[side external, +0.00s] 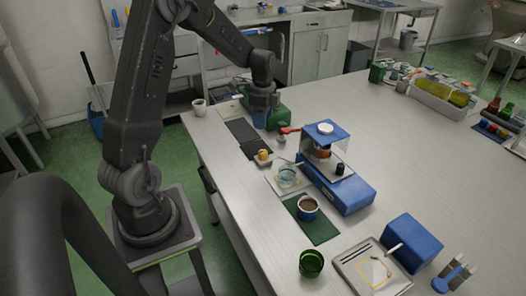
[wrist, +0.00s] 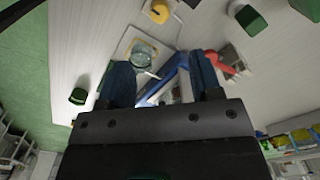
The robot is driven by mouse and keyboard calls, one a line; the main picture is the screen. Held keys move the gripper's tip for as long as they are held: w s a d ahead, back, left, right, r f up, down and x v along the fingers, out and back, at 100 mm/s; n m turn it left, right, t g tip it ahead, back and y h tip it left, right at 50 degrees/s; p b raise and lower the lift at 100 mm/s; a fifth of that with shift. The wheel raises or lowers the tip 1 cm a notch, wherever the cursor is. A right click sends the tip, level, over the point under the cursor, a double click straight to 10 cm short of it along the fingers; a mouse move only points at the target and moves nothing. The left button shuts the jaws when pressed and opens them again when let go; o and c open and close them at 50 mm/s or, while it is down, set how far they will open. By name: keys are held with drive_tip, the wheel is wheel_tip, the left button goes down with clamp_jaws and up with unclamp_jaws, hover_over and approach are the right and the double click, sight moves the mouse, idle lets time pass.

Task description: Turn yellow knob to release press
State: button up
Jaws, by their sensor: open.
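The yellow knob (side external: 264,155) sits on a small pale base near the table's left edge. In the wrist view, it shows at the top edge (wrist: 158,11). A blue device (side external: 343,188) with a raised blue top and an orange-brown part under it stands to the knob's right; I cannot tell if it is the press. My gripper (side external: 263,122) is open and empty, above the table and farther back than the knob, apart from it. In the wrist view, its two dark blue fingers (wrist: 162,78) stand apart, with the blue device partly hidden behind them.
A red handle (side external: 290,130) and a green block (side external: 279,117) are close to my gripper. A glass dish (side external: 287,176), a cup of dark contents (side external: 307,207) and a green cup (side external: 311,263) stand nearer the front. The table's right middle is clear.

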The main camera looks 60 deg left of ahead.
sight(263, 151)
wheel_tip(263, 151, down, 13)
drive_tip(key=shift+f, duration=0.2)
idle(0.4)
drive_tip(key=c, duration=0.9)
drive_tip(key=shift+c, duration=0.2)
